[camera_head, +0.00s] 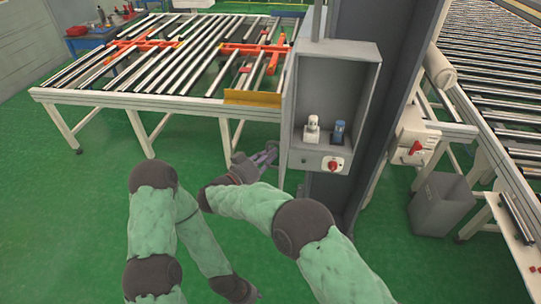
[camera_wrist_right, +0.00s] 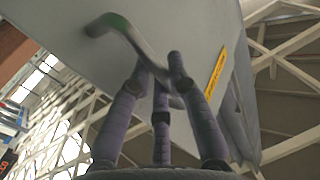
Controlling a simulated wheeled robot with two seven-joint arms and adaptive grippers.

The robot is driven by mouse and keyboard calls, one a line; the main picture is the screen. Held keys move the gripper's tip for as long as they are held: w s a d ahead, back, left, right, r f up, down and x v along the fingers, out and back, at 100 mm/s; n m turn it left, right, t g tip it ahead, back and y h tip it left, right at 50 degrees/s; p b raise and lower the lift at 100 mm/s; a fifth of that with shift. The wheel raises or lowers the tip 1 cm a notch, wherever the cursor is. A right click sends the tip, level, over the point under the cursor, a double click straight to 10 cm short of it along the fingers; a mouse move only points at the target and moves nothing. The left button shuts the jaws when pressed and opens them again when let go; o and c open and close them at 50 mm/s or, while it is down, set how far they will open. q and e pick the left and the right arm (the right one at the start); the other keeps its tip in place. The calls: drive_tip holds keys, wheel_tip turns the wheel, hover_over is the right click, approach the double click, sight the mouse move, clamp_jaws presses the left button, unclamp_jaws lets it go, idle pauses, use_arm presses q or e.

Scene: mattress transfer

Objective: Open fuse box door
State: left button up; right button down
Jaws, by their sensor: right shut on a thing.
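The grey fuse box (camera_head: 373,95) is mounted on a dark column. Its front is open to view, with a white fuse (camera_head: 312,128) and a blue fuse (camera_head: 339,132) inside at the bottom. The door (camera_head: 289,112) stands out at the box's left side, seen nearly edge-on. My right gripper (camera_head: 268,156) is beside the door's lower part. In the right wrist view its fingers (camera_wrist_right: 162,78) are closed around the bent metal handle (camera_wrist_right: 125,33) on the grey door panel (camera_wrist_right: 190,25). My left gripper (camera_head: 240,291) hangs low over the floor; its fingers are unclear.
A red rotary switch (camera_head: 333,164) is on the panel below the fuses. A roller table (camera_head: 150,98) stands behind to the left. A conveyor (camera_head: 500,120) and a grey bin (camera_head: 441,204) are at the right. Green floor (camera_head: 70,220) is clear at the left.

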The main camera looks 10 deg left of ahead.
drive_tip(key=c, duration=1.1)
unclamp_jaws()
drive_tip(key=shift+c, duration=0.2)
drive_tip(key=shift+r, duration=0.1)
